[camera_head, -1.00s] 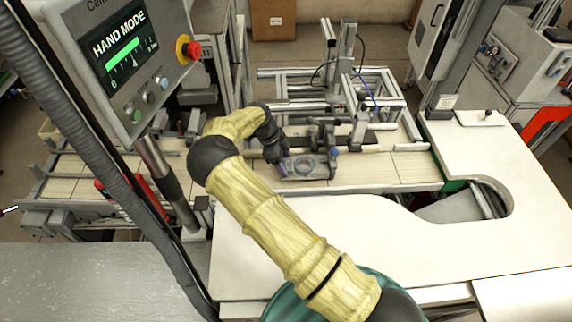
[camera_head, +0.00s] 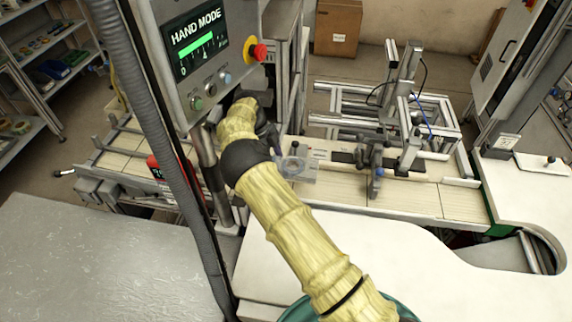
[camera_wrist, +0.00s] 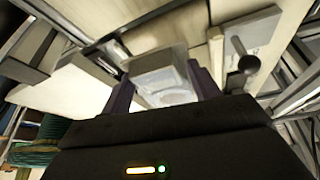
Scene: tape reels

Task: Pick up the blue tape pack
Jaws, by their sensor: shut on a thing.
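The tape pack (camera_wrist: 160,76), a pale, see-through block with a faint bluish-grey round shape inside, sits between the two dark fingers of my gripper (camera_wrist: 158,88) in the wrist view. The fingers are closed against its sides. In the head view the pack (camera_head: 298,167) shows just right of my gripper, over the light conveyor. My gripper is largely hidden there behind my yellow arm. I cannot tell how high the pack is above the belt.
A metal frame (camera_head: 340,95) stands behind. The white table (camera_head: 370,245) in front is clear.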

